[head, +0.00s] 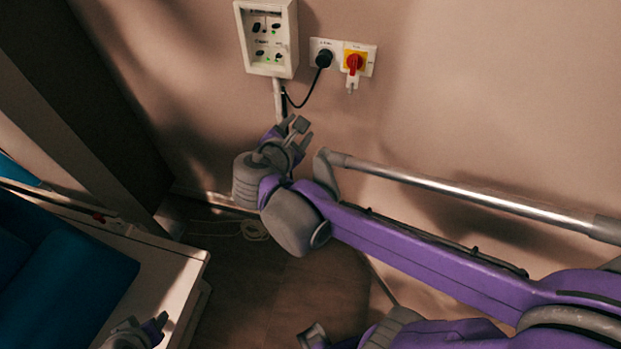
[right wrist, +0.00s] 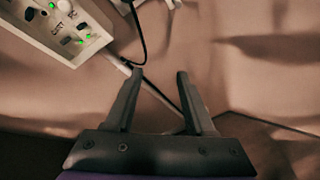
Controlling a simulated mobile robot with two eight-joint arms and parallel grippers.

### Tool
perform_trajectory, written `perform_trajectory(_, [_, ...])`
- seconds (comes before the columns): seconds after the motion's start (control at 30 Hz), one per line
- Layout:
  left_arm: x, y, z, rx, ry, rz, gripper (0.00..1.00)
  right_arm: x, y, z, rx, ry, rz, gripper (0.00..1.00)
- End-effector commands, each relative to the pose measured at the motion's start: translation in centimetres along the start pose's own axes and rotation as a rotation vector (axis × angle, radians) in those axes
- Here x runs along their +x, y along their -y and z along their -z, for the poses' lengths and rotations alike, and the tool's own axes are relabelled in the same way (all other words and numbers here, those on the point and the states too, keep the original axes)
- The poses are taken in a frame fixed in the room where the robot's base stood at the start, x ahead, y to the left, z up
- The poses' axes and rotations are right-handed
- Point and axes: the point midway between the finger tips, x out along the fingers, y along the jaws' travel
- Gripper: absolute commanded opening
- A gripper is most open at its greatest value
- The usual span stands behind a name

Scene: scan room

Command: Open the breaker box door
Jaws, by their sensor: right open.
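The breaker box (head: 268,38) is a white box on the wall at the top of the head view. Its front has dark switches and small green lights; I cannot make out a separate door or whether one is shut. In the right wrist view the box (right wrist: 62,28) is at the upper left, partly cut off. My right gripper (head: 297,131) is below the box and slightly to its right, apart from it. Its fingers (right wrist: 160,85) are spread with nothing between them. My left gripper (head: 140,332) is partly in view at the lower left; its jaws are unclear.
A socket with a black plug (head: 323,58) and a red-and-yellow switch (head: 354,63) are right of the box. A black cable hangs below. A metal rail (head: 450,187) runs along the wall. A white bench with a teal cushion (head: 60,270) stands at lower left.

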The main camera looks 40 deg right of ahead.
Motion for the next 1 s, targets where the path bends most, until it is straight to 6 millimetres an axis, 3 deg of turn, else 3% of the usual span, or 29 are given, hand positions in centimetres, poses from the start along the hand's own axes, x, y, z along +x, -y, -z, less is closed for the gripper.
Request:
perform_trajectory(0.2, [0.1, 0.0, -0.1, 0.000, 0.001, 0.000, 0.50, -0.3, 4.1, 1.8, 0.259, -0.124, 0.102, 0.54])
perform_trajectory(0.5, [0.2, 0.0, -0.2, 0.000, 0.002, 0.000, 0.50, -1.6, 8.5, 4.5, 0.600, -0.258, 0.253, 0.54])
perform_trajectory(0.7, [0.3, 0.0, -0.3, 0.000, 0.002, 0.000, 0.50, -2.2, 9.7, 5.4, 0.715, -0.297, 0.307, 0.54])
perform_trajectory(1.0, [0.3, 0.0, -0.3, 0.000, 0.002, 0.000, 0.50, -2.3, 9.9, 5.6, 0.738, -0.304, 0.318, 0.54])
